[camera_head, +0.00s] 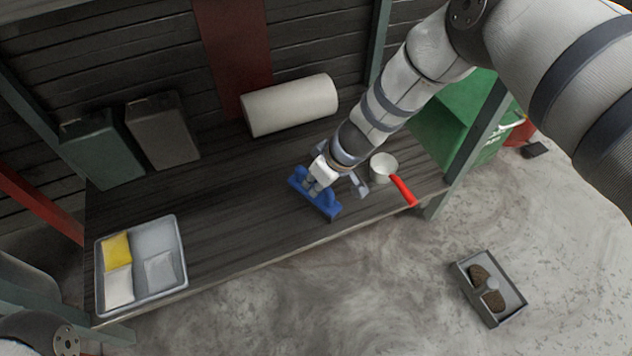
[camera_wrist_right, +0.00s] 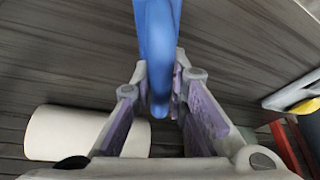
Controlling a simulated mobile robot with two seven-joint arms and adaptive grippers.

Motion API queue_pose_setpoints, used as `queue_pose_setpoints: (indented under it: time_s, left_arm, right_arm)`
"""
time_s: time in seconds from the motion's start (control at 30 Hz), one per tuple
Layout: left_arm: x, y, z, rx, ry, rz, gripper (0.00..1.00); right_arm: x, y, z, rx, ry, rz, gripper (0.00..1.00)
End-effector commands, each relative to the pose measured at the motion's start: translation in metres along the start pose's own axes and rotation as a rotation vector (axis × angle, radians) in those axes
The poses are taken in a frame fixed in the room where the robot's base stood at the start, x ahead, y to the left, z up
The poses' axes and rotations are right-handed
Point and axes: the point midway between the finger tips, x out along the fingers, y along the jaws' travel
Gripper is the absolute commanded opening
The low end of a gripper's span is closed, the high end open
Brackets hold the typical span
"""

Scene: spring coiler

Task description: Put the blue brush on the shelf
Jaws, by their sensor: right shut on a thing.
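The blue brush (camera_head: 316,196) is at the middle of the dark wooden shelf (camera_head: 235,205), near its front edge, in the head view. My right gripper (camera_head: 314,180) is over it and shut on its raised blue part. In the right wrist view the blue brush (camera_wrist_right: 157,50) runs down between the two fingers of my right gripper (camera_wrist_right: 160,100). I cannot tell whether the brush touches the shelf or hangs just above it. My left gripper is out of view.
A white roll (camera_head: 290,105) lies at the back. A white pot (camera_head: 383,168) with a red handle stands close right of the brush. A grey tray (camera_head: 183,262) with sponges is at left. Two dark canisters (camera_head: 103,150) lean behind. A grey box (camera_head: 490,287) is on the floor.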

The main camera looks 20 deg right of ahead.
Motion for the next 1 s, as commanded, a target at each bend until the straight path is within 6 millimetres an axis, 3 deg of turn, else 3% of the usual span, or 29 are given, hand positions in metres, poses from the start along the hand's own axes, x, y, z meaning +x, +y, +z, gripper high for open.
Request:
queue_pose_setpoints:
  time_s: [0.13, 0.17, 0.23, 0.57, 0.8, 1.0]
  left_arm:
    - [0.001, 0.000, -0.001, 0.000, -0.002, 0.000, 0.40]
    - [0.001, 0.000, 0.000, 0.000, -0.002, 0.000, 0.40]
    - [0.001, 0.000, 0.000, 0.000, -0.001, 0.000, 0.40]
    - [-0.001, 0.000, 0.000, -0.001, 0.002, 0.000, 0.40]
    - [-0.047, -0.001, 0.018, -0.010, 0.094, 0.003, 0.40]
    - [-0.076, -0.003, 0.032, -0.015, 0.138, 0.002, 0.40]
  right_arm:
    - [0.003, 0.000, 0.002, 0.000, -0.001, 0.000, 0.00]
    - [0.003, 0.000, 0.002, 0.000, -0.001, 0.000, 0.18]
    - [0.002, 0.000, 0.001, 0.000, -0.001, 0.000, 0.34]
    - [-0.002, 0.000, -0.001, -0.001, 0.001, 0.000, 0.34]
    - [-0.072, 0.001, -0.009, 0.001, 0.011, 0.004, 0.34]
    - [-0.113, 0.001, -0.006, 0.000, 0.007, 0.003, 0.34]
